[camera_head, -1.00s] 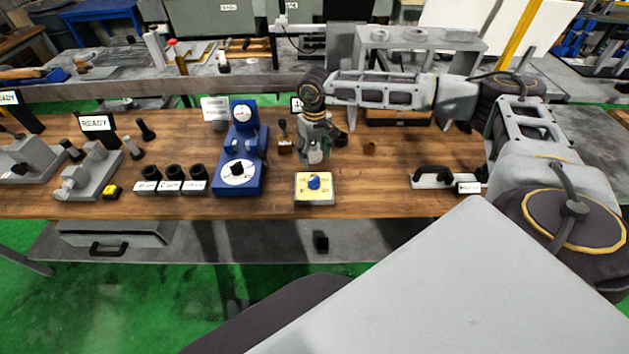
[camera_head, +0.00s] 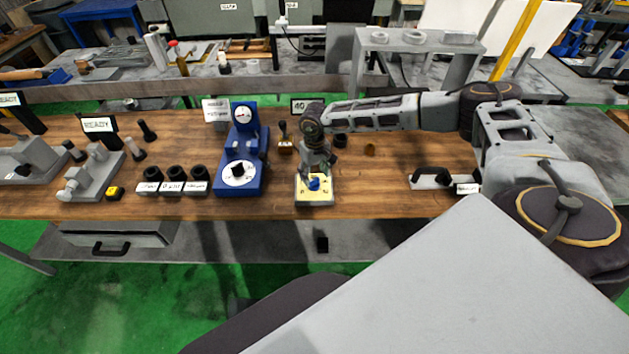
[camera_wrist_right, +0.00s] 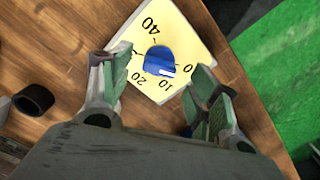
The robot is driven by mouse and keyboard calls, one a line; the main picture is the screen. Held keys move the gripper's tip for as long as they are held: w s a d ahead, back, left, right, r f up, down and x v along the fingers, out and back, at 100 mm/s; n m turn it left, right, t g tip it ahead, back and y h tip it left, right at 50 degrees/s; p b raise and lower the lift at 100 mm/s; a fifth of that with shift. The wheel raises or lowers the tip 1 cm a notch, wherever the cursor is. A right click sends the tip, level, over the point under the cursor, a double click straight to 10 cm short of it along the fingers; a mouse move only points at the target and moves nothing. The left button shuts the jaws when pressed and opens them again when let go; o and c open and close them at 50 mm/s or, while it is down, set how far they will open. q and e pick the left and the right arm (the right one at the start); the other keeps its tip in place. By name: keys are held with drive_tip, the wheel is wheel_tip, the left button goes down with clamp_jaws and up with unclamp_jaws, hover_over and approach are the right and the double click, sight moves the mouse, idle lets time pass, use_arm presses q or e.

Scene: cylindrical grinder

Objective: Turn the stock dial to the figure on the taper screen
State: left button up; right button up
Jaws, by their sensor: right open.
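The stock dial is a blue knob (camera_head: 314,183) on a yellow plate (camera_head: 302,196) near the bench's front edge. In the right wrist view the knob (camera_wrist_right: 158,61) sits among the figures 0, 10, 20 and 40, and its white mark faces the 0 and 10 side. The small taper screen (camera_head: 299,105) behind reads 40. My right gripper (camera_head: 316,172) is over the dial, pointing down. In the right wrist view its open fingers (camera_wrist_right: 163,64) are on either side of the knob, with gaps showing. My left gripper is not in view.
A blue gauge stand (camera_head: 255,185) with a white dial is left of the plate. Several black-topped pieces (camera_head: 174,174) stand farther left. A black-handled block (camera_head: 432,178) lies to the right. The wood between plate and block is mostly clear.

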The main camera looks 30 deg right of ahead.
sight(315, 180)
drive_tip(key=shift+f+p, duration=0.35)
drive_tip(key=shift+f, duration=2.15)
drive_tip(key=c, duration=1)
